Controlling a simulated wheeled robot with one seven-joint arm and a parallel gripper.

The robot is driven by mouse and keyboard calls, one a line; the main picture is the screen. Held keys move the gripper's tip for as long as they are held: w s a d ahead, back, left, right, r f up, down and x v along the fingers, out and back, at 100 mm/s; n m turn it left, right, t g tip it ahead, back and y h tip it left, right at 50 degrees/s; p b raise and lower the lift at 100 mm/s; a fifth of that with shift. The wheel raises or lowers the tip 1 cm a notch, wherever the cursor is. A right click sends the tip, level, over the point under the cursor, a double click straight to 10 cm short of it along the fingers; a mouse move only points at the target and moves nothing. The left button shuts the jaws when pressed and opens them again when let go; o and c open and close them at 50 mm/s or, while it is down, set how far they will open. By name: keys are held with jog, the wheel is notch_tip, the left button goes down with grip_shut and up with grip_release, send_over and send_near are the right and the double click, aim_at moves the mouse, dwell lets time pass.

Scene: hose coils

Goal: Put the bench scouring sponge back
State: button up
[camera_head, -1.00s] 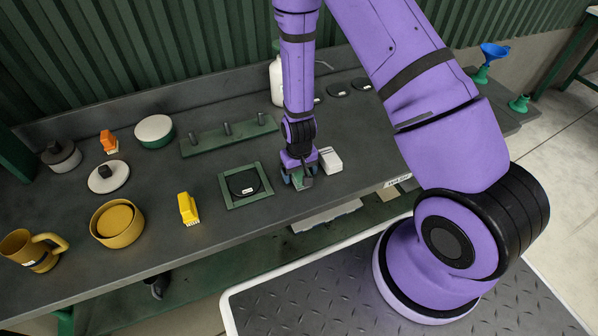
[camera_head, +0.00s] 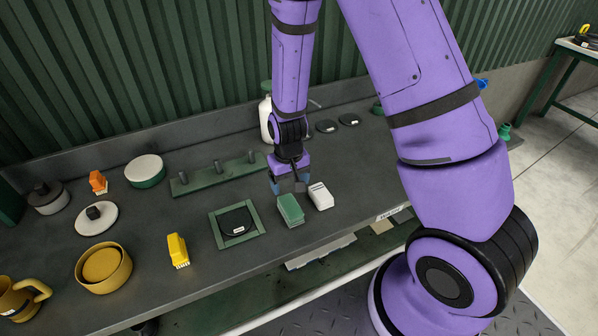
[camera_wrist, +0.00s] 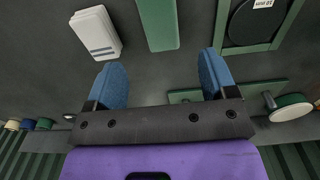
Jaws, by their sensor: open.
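The green block (camera_head: 290,210), which looks like the scouring sponge, rests on the dark bench near its front edge. A white block (camera_head: 320,196) lies just to its right. My gripper (camera_head: 288,187) is open and empty, just behind and above the green block. In the wrist view the green block (camera_wrist: 158,22) is beyond the two blue fingertips and apart from them. To the left of the green block, a square green frame (camera_head: 217,231) lies flat around a labelled black disc (camera_head: 236,221).
A yellow block (camera_head: 177,251), a mustard bowl (camera_head: 103,277) and a mug (camera_head: 14,301) stand to the left. A green rack with pegs (camera_head: 218,175) and a white bottle (camera_head: 266,122) stand behind. Bare bench lies between the yellow block and the frame.

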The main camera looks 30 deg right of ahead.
jog(key=s+d+r+t, duration=0.1)
jog(key=s+r, duration=0.1)
jog(key=r, duration=1)
jog(key=s+d+r+t, duration=0.1)
jog(key=s+d+r, duration=0.1)
jog(key=r, duration=1)
jog(key=s+d+r+t, duration=0.1)
jog(key=s+d+r, duration=0.1)
jog(key=s+r, duration=0.5)
jog(key=s+d+r+t, duration=0.2)
jog(key=s+r, duration=0.6)
jog(key=s, duration=0.2)
